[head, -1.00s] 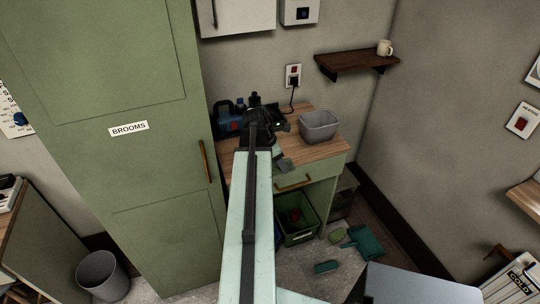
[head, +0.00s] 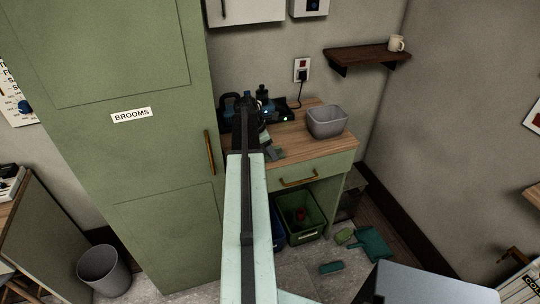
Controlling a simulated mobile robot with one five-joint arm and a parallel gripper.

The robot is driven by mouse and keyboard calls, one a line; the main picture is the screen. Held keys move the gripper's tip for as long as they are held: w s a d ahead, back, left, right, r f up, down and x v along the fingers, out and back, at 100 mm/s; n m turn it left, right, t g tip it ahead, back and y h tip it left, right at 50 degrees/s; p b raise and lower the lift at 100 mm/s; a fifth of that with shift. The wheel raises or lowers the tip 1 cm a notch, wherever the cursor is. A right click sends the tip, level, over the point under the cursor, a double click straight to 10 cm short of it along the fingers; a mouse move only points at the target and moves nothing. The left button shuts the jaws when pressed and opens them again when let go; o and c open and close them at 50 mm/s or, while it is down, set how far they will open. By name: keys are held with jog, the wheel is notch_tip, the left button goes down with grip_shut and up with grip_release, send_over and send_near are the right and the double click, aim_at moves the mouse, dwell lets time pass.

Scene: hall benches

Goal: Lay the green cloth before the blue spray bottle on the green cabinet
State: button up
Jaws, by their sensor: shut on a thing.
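The green cabinet (head: 330,166) has a wooden top, a drawer with a brass handle and an open space below. My gripper (head: 266,132) is over the left part of its top, mostly hidden behind my arm. A small grey-green piece of cloth (head: 274,153) shows just below the jaws, which are shut on it. I cannot tell whether the cloth touches the top. Dark bottles (head: 263,92) stand at the back left, behind the gripper. A bluish bottle top (head: 247,96) shows among them, partly hidden; I cannot tell surely that it is the spray bottle.
The tall green locker (head: 150,150) marked BROOMS rises close on the left. A dark shelf (head: 368,56) with a mug (head: 396,43) hangs above right. A green crate (head: 303,224) sits below the drawer.

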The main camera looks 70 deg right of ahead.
jog(key=o, duration=1.1)
jog(key=shift+f, duration=0.1)
jog(key=shift+c, duration=0.2)
jog(key=o, duration=0.4)
jog(key=shift+r, duration=0.4)
jog(key=p+v, duration=1.1)
jog(key=shift+w+a+r, duration=0.15)
jog(key=shift+w+r, duration=0.05)
jog(key=shift+r, duration=0.05)
